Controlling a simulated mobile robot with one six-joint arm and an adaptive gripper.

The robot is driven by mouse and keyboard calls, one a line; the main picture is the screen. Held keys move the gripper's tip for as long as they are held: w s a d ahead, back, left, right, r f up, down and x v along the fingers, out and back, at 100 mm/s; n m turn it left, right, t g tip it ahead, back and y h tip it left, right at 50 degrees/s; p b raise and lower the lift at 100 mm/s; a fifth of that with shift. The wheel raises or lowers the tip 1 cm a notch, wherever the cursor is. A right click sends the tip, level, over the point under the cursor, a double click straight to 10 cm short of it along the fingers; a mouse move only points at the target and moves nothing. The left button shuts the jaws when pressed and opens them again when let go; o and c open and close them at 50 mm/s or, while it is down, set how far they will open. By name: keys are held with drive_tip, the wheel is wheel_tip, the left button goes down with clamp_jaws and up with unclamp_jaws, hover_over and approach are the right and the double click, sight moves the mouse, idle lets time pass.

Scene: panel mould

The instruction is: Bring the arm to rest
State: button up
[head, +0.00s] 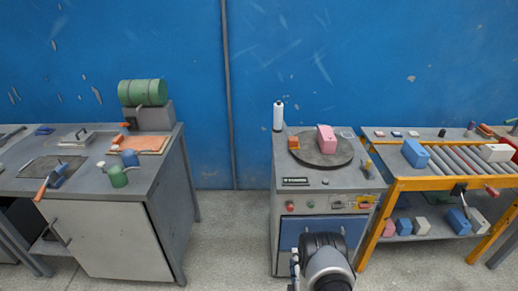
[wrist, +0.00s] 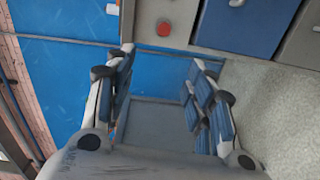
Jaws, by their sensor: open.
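My arm shows at the bottom centre of the head view, in front of the grey cabinet (head: 287,243), where my gripper's fingers are mostly hidden behind the wrist. In the wrist view my gripper (wrist: 165,75) is open, with its two blue-padded fingers apart. Nothing is between the fingers. The blue cabinet front (wrist: 245,22) and a red button (wrist: 163,28) lie beyond the fingertips.
The cabinet carries a round dark plate (head: 322,156) with a pink block (head: 326,139) and an orange block (head: 293,142). A grey workbench (head: 105,240) stands left, a yellow-framed roller table (head: 393,205) right. Open floor (head: 228,235) lies between bench and cabinet.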

drive_tip(key=w+r+m+g, duration=0.3)
drive_tip(key=w+r, duration=0.8)
drive_tip(key=r, duration=0.1)
wheel_tip(320, 180, up, 17)
drive_tip(key=s+m+g, duration=0.2)
drive_tip(key=m+g, duration=0.1)
drive_tip(key=m, duration=0.2)
drive_tip(key=s+r+m+g, duration=0.35)
drive_tip(key=s+r, duration=0.85)
drive_tip(key=s, duration=0.4)
drive_tip(key=s+r+m+g, duration=0.2)
drive_tip(key=s+m, duration=0.3)
drive_tip(key=s, duration=1.9)
drive_tip(key=shift+m+g, duration=0.35)
drive_tip(key=shift+g, duration=0.4)
